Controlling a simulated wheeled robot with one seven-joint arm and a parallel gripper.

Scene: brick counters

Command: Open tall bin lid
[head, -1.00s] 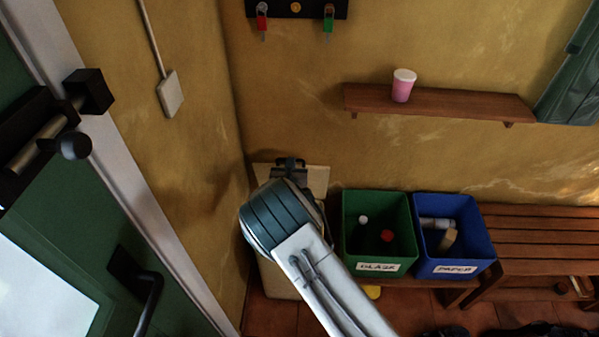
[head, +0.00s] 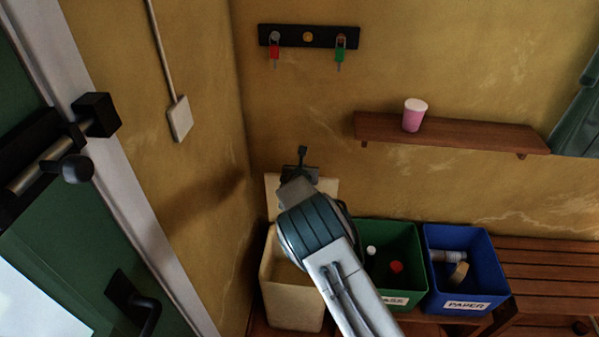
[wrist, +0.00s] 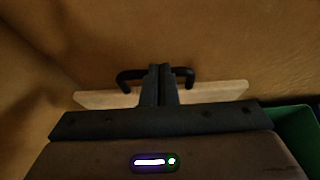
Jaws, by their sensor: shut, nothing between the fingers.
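The tall bin (head: 290,297) is cream-coloured and stands in the corner, left of the green box. Its pale lid (head: 327,187) is raised at the back, close to the wall, and the bin's mouth shows open below it, partly hidden by my arm. In the wrist view the lid (wrist: 100,99) is seen near its edge, with a black handle (wrist: 130,76) on it. My gripper (wrist: 160,70) is shut with nothing between its fingers, at the middle of the handle and in front of the lid. Whether the fingers touch the lid cannot be told.
A green box (head: 392,238) and a blue box (head: 462,291) with items inside stand right of the bin. A wooden bench (head: 550,262) is further right. A shelf (head: 460,136) with a pink cup (head: 414,116) is above. A green door (head: 60,245) is at left.

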